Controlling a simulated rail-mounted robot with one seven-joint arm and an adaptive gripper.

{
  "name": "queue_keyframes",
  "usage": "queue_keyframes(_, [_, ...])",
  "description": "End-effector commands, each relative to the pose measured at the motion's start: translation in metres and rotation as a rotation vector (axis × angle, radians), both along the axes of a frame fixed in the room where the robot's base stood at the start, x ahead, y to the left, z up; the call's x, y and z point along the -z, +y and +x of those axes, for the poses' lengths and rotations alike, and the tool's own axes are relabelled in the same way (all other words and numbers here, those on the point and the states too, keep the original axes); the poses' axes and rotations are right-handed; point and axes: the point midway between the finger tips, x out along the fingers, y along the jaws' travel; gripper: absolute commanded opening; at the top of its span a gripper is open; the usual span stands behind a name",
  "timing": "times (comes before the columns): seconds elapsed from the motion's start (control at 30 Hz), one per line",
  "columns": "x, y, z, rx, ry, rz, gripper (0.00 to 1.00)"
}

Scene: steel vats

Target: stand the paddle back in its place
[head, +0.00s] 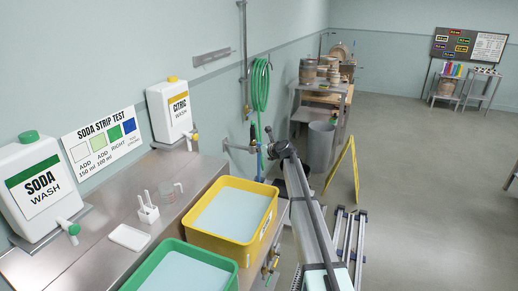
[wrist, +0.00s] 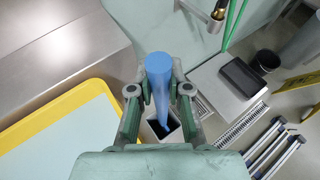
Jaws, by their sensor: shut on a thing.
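The paddle's blue round handle (wrist: 158,66) stands between the two fingers of my gripper (wrist: 159,92) in the wrist view. The gripper is shut on it. The handle runs down towards a square, dark-mouthed holder (wrist: 177,132) with a pale rim, below the fingers. I cannot tell how far the paddle's lower end is inside it. In the head view my gripper (head: 269,133) is beyond the yellow tub, close to the wall, and a thin blue strip (head: 259,163) shows below it. The paddle's lower end is hidden.
The yellow tub (head: 269,214) and green tub (head: 233,277) stand on the steel counter (head: 185,197), left of my arm. A green hose (head: 260,85) hangs on the wall; a brass nozzle (wrist: 218,12) is close to the gripper. A grey bin (head: 320,147) and yellow floor sign (head: 352,163) stand beyond.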

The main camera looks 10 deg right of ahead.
Motion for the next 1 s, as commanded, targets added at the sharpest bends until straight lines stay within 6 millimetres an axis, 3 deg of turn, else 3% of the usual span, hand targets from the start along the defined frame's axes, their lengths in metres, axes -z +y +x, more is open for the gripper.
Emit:
queue_keyframes(0.4, [0.0032, 0.0000, 0.0000, 0.000, -0.001, 0.000, 0.00])
queue_keyframes(0.43, [0.0032, 0.0000, 0.0000, 0.000, -0.001, 0.000, 0.28])
queue_keyframes(0.5, [0.0033, 0.0000, 0.0000, 0.000, 0.000, -0.001, 0.46])
queue_keyframes(1.0, [-0.0006, -0.0046, -0.0095, 0.001, -0.001, -0.001, 0.46])
